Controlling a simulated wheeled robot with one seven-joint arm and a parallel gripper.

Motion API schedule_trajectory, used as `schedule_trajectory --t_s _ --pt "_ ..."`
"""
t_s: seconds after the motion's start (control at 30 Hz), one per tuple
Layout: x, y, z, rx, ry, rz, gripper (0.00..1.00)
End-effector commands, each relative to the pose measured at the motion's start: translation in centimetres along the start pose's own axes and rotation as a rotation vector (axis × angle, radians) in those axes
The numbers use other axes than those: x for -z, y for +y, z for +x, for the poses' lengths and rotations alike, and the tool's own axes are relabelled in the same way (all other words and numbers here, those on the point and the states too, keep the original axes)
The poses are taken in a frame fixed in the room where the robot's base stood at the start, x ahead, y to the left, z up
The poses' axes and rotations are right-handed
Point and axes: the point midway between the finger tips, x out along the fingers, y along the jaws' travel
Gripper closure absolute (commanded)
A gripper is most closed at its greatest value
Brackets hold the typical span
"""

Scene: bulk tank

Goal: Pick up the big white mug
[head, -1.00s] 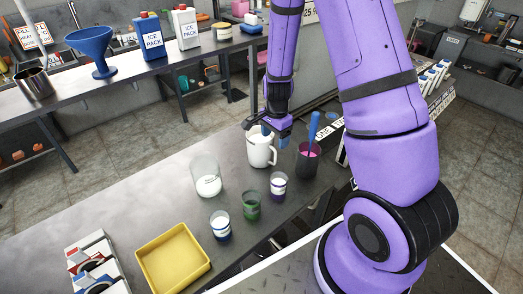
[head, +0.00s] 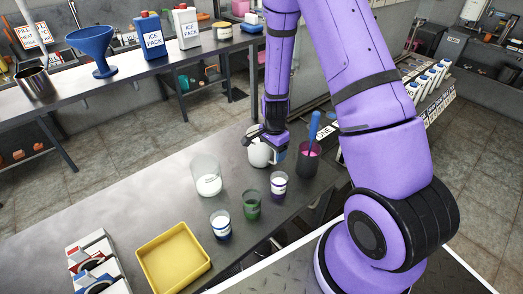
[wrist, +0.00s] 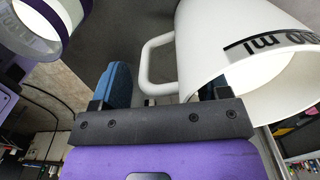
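The big white mug (head: 260,155) stands on the grey bench, its upper right side hidden by my gripper (head: 270,137). In the wrist view the mug (wrist: 205,35) fills the upper right, with dark volume lettering on its wall. Its handle (wrist: 148,62) reaches in between the two blue-padded fingers. My gripper (wrist: 165,82) is open there, with a wide gap between the fingers. The right finger lies at the mug's rim; I cannot tell whether it touches or reaches inside.
Close right of the mug is a dark cup (head: 308,165) with pink contents and a blue tool. A glass beaker (head: 206,178) stands to the left. Small jars, one green (head: 251,206), and a yellow tray (head: 172,258) are nearer.

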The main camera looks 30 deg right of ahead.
Motion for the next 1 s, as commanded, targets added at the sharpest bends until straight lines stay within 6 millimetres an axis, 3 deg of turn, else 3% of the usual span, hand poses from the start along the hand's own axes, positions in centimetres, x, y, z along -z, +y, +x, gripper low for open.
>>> schedule_trajectory --t_s 0.03,0.2,0.3,0.73,1.0 --pt "0.0 0.0 0.0 0.0 0.0 0.0 0.43" --pt "0.0 0.0 0.0 0.0 0.0 0.0 0.82" --pt "0.0 0.0 0.0 0.0 0.0 0.0 1.0" --pt "0.0 0.0 -0.3 0.001 0.001 0.0 1.0" --pt "0.0 -0.1 -1.6 0.002 0.001 -0.001 1.0"
